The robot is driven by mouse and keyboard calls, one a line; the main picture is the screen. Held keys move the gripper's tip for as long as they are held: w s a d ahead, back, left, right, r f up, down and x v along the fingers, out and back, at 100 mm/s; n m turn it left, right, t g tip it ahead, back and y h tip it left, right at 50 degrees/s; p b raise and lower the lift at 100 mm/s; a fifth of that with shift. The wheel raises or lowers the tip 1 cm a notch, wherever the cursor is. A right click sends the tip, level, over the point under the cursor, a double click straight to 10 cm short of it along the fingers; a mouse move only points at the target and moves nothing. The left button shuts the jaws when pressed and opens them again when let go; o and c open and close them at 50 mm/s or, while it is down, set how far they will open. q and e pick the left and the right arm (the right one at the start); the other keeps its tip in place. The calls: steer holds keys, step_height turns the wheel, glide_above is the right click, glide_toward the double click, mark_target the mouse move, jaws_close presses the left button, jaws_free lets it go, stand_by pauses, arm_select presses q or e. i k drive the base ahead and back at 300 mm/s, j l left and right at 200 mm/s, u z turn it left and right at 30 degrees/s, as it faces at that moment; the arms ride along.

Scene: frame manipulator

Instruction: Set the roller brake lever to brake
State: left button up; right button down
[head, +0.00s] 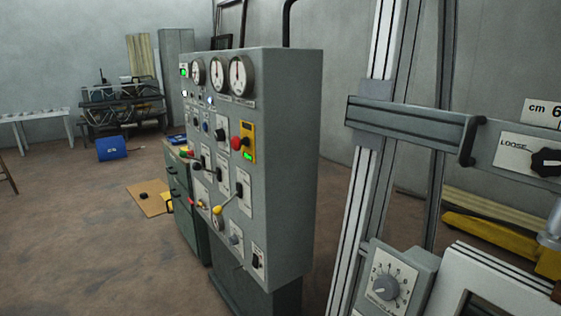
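A grey control cabinet (281,150) stands left of the middle in the head view, its panel facing left and seen at a slant. Low on the panel, a lever with a yellow knob (218,210) sticks out from a light plate. Further left, small levers with red knobs (190,203) show at the panel's edge. The labels are too small to read, so I cannot tell which lever is the roller brake or how it is set. Neither of my grippers is in view.
A metal frame (410,120) with a crossbar and a LOOSE knob (546,162) stands close on the right. A dial box (391,287) sits below it. A green drawer cabinet (187,210) is behind the control cabinet. The floor at left is mostly clear.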

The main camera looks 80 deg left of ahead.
mark_target(196, 166)
steer(key=u, duration=3.35)
steer(key=i+j, duration=0.3)
steer(key=i, duration=0.25)
steer(key=i+j, duration=0.3)
steer(key=i, duration=0.2)
steer(key=i+j, duration=0.25)
steer(key=i, duration=0.3)
